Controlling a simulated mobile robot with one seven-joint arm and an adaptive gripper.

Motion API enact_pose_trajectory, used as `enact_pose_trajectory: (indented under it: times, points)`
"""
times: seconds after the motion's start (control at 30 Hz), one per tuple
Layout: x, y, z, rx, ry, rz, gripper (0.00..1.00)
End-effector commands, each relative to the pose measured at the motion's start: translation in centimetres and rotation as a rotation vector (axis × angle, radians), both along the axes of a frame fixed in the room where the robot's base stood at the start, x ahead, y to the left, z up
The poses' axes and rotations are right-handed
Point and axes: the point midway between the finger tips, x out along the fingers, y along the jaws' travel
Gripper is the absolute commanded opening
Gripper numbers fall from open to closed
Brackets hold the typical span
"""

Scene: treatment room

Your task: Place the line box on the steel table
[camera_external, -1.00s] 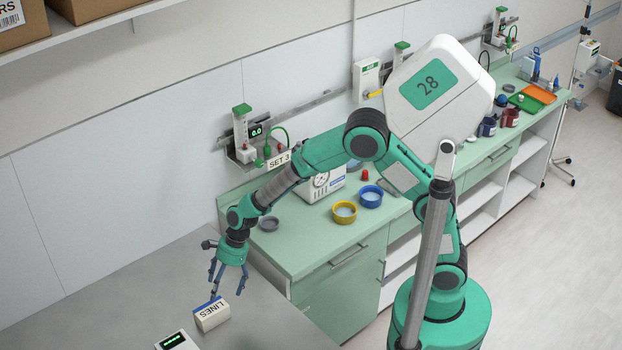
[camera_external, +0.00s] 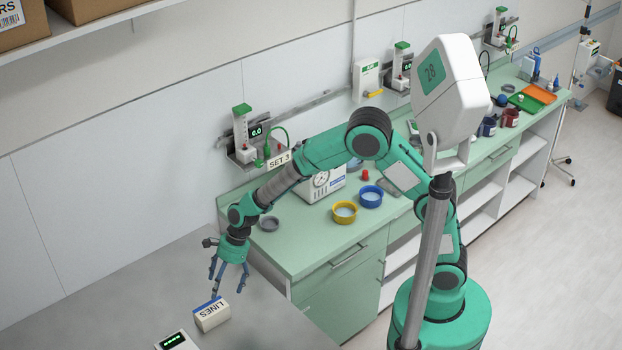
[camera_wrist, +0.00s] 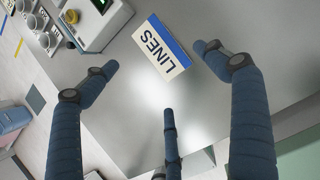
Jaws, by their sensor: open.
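The line box (camera_external: 212,315), a small white carton with a blue stripe and the word LINES, rests on the grey steel table (camera_external: 120,300). In the wrist view the box (camera_wrist: 161,51) lies beyond and between my spread blue fingers, with bare steel table (camera_wrist: 135,100) around it. My gripper (camera_external: 229,278) is open and empty, just above and behind the box in the external view. In the wrist view the fingers of my gripper (camera_wrist: 155,75) stand apart from the box, with no finger closed on it.
A white device with a green display (camera_external: 175,340) stands on the steel table left of the box. The green counter (camera_external: 300,240) adjoins on the right, with a yellow bowl (camera_external: 344,213), a blue bowl (camera_external: 370,197) and a grey dish (camera_external: 269,223). The steel surface behind the box is clear.

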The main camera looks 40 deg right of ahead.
Motion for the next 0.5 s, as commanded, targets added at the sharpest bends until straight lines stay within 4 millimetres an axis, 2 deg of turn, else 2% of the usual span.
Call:
enact_pose_trajectory:
  times: [0.17,0.27,0.5]
  points:
    - [0.8,-2.6,3.1,0.002,-0.057,0.063,0.86]
    - [1.2,-5.0,5.8,-0.002,-0.108,0.127,0.86]
    - [1.3,-13.1,13.1,-0.037,-0.271,0.328,0.86]
